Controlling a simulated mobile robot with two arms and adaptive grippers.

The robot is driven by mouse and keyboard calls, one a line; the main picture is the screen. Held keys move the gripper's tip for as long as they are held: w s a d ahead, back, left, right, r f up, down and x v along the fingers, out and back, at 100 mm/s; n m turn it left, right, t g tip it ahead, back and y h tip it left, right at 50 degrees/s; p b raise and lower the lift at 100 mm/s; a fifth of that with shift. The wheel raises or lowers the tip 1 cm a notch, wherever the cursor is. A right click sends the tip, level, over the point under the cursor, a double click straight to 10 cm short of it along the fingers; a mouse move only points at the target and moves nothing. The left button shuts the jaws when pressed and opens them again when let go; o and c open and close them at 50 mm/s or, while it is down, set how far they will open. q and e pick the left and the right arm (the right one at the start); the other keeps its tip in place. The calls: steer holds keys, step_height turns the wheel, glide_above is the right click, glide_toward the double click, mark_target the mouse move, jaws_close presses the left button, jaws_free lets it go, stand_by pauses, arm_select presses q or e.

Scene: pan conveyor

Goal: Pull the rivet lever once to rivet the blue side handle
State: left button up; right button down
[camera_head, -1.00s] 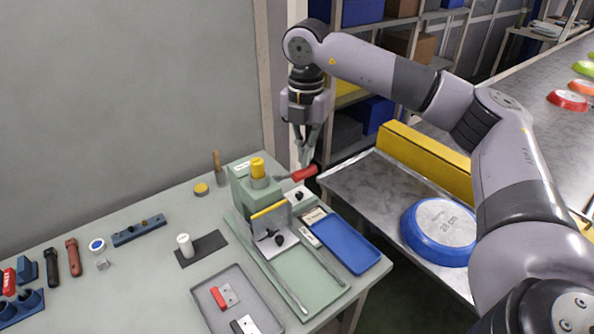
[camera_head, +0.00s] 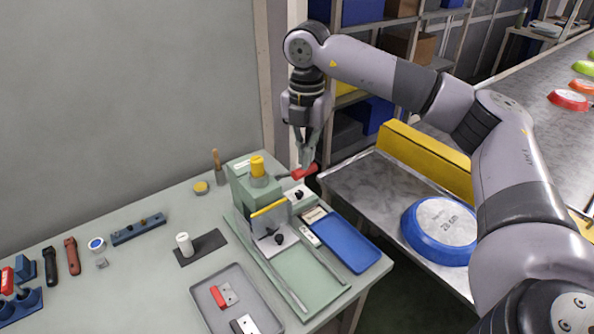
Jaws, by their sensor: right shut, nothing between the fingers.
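The green rivet press (camera_head: 242,188) stands on the bench with a yellow cap on top. Its lever (camera_head: 304,173) has a red grip that sticks out to the right, roughly level. My right gripper (camera_head: 306,160) points down at the red grip, its fingers shut and empty. The fingertips are at or just above and behind the grip; I cannot tell whether they touch it. A blue pan (camera_head: 438,232) marked 28 cm lies upside down on the metal table to the right. I cannot make out a blue side handle at the press. My left gripper is not in view.
A blue tray (camera_head: 345,247) lies right of the press. A grey tray (camera_head: 204,300) with handle parts lies in front. A yellow guard (camera_head: 425,150) edges the metal table (camera_head: 365,185). Tools lie along the bench at left; the bench's left front is fairly clear.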

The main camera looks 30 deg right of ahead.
steer(key=f+b, duration=0.1)
steer(key=f, duration=0.1)
steer(key=s+f+b, duration=0.1)
steer(key=f+b, duration=0.1)
steer(key=f, duration=0.1)
stand_by(0.5)
steer(key=shift+f+b, duration=0.1)
steer(key=shift+b, duration=0.2)
steer(key=shift+s+d+f+b, duration=0.1)
steer(key=shift+s+f+b, duration=0.25)
steer(key=shift+f+b, duration=0.4)
steer(key=shift+s+f+b, duration=0.4)
steer(key=shift+f+b, duration=0.15)
steer(key=shift+f, duration=0.35)
steer(key=shift+s+d+f+b, duration=0.1)
steer(key=shift+s+f+b, duration=0.25)
steer(key=shift+f+b, duration=0.4)
steer(key=shift+f, duration=0.1)
steer(key=p, duration=1.3)
glide_toward(308, 173)
steer(key=shift+s+r, duration=1)
steer(key=shift+s, duration=0.85)
steer(key=shift+d+f, duration=0.1)
steer(key=shift+d, duration=0.05)
